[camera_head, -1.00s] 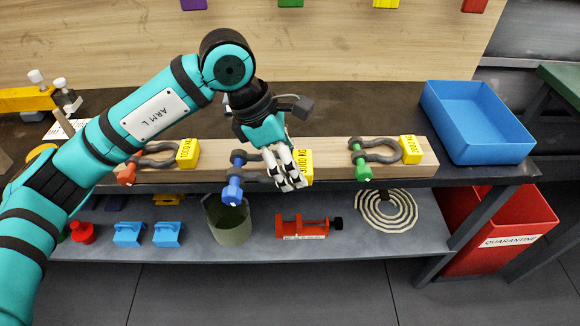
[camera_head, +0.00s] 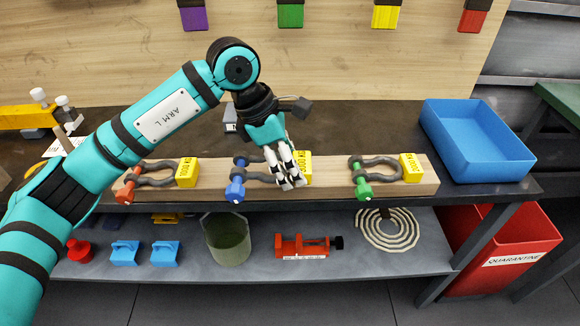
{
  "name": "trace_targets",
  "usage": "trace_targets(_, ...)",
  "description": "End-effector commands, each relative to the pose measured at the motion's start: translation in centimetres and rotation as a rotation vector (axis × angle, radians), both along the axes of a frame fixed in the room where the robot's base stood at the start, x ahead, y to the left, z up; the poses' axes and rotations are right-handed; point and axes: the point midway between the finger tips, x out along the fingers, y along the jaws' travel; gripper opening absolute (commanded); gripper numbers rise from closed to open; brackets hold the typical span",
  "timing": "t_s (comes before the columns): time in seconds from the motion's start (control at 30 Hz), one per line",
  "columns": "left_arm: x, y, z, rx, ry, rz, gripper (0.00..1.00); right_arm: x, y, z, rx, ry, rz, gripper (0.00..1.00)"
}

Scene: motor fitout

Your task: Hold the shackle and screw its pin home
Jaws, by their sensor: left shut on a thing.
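Three dark grey shackles with yellow tags rest on a wooden beam. The left shackle (camera_head: 155,182) has an orange-red pin (camera_head: 127,186). The middle shackle (camera_head: 258,177) has a blue pin (camera_head: 236,183), and the right shackle (camera_head: 382,176) has a green pin (camera_head: 361,181). My left gripper (camera_head: 290,184) reaches down over the middle shackle and is shut on its bow, beside the yellow tag (camera_head: 303,165). The fingers hide part of that shackle and tag. The blue pin sits across the shackle's open end, its head toward me. My right gripper does not show.
The wooden beam (camera_head: 330,187) lies along the bench's front edge. A blue bin (camera_head: 476,168) stands at the right. The shelf below holds a green bucket (camera_head: 228,240), a red vise (camera_head: 303,247) and coiled rope (camera_head: 388,247). A red quarantine bin (camera_head: 510,274) stands lower right.

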Motion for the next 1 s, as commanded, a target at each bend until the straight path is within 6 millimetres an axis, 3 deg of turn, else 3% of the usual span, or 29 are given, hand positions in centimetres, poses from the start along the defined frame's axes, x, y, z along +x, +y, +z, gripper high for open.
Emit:
trace_targets(0.7,3.4,-0.2,0.2,-0.003,-0.002,0.000,0.14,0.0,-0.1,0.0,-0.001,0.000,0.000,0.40)
trace_targets(1.0,3.9,-0.2,0.1,-0.002,-0.002,0.000,0.14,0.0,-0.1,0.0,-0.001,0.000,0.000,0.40)
